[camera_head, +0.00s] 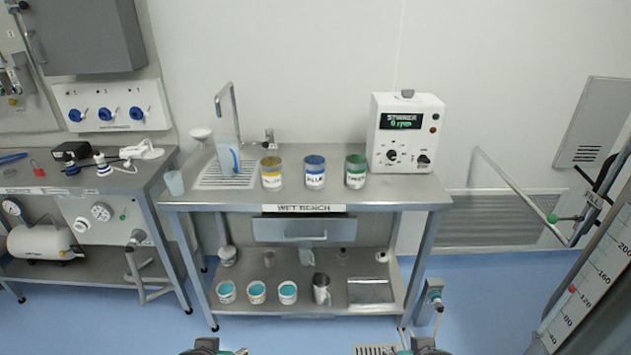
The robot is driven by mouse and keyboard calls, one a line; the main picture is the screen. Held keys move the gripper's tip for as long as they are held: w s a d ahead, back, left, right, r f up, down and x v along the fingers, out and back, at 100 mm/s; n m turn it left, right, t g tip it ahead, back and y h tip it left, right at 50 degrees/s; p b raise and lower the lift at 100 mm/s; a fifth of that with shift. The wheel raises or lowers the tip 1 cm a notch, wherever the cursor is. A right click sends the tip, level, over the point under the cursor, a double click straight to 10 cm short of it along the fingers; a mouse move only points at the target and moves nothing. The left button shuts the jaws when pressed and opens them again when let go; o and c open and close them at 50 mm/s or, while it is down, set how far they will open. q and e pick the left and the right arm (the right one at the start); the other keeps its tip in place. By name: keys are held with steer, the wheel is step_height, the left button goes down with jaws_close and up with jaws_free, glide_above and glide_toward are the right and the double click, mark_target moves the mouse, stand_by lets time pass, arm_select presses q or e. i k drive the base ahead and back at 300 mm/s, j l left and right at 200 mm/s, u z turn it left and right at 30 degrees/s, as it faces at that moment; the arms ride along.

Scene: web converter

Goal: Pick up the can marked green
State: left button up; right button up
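The can marked green (355,171) has a green lid and a white label. It stands upright on the wet bench top (400,194), just left of the white stirrer box. A can with a blue lid (315,172) and one with a yellow lid (271,174) stand in a row to its left. My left gripper (207,347) and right gripper (420,347) show only in part at the bottom edge, well below and in front of the bench. Their fingers cannot be made out.
The white stirrer (405,135) stands close to the green can's right. A tap (229,118) and a clear jug (228,158) are at the bench's left. Several tubs stand on the lower shelf (240,275). A rail (515,190) slopes at the right. Blue floor lies in front.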

mark_target(355, 172)
steer(key=i+j, duration=0.7)
steer(key=i+j+z, duration=0.15)
steer(key=i+j, duration=0.55)
steer(key=j, duration=0.1)
